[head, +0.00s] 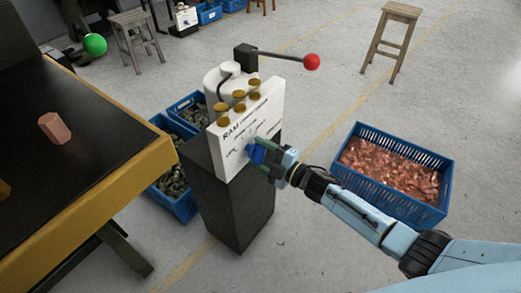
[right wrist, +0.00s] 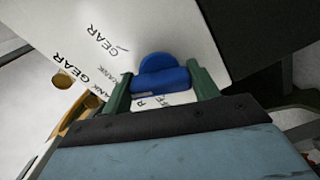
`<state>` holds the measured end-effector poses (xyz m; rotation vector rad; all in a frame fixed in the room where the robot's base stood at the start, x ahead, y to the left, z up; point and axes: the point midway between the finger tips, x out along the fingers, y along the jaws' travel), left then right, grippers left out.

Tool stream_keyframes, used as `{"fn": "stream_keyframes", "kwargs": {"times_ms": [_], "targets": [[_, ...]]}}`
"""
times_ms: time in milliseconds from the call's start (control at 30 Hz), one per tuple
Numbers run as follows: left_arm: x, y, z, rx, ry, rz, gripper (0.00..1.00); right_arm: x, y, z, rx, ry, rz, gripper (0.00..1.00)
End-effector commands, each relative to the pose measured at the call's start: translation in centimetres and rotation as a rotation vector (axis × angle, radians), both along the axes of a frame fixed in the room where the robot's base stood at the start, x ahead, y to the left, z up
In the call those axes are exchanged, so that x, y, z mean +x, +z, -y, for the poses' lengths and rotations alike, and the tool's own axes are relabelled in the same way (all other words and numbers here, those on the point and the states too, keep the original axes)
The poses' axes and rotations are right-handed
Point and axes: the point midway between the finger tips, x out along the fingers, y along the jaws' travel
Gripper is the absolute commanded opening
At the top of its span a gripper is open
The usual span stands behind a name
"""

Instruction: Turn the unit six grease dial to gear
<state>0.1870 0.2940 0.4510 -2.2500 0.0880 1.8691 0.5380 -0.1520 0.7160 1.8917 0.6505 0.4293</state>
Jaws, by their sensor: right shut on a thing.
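The grease unit is a white panel (head: 270,105) with dark print, on a black pedestal (head: 235,205). A blue dial (right wrist: 160,78) sits on the panel's lower face. My right gripper (right wrist: 160,88) has its green fingers on both sides of the dial and is shut on it. In the head view the right gripper (head: 263,153) is at the panel's lower right and covers most of the dial. In the wrist view the word GEAR is printed on the panel above and left of the dial. I cannot tell which word the dial points at. My left gripper is out of view.
A lever with a red knob (head: 312,62) sticks out above the panel, and brass caps (head: 239,95) line its top. A blue crate of copper pieces (head: 438,215) stands right. A dark table with a yellow edge (head: 110,190) is left. Stools stand behind.

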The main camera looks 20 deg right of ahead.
Motion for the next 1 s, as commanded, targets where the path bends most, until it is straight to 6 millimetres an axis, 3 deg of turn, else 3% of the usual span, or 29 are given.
{"fn": "stream_keyframes", "kwargs": {"times_ms": [400,1000], "targets": [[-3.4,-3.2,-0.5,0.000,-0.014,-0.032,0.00,0.0,0.1,0.1,0.295,-0.001,-0.233,0.37],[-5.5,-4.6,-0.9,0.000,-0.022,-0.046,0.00,0.0,0.0,0.1,0.500,-0.001,-0.391,0.37]]}}
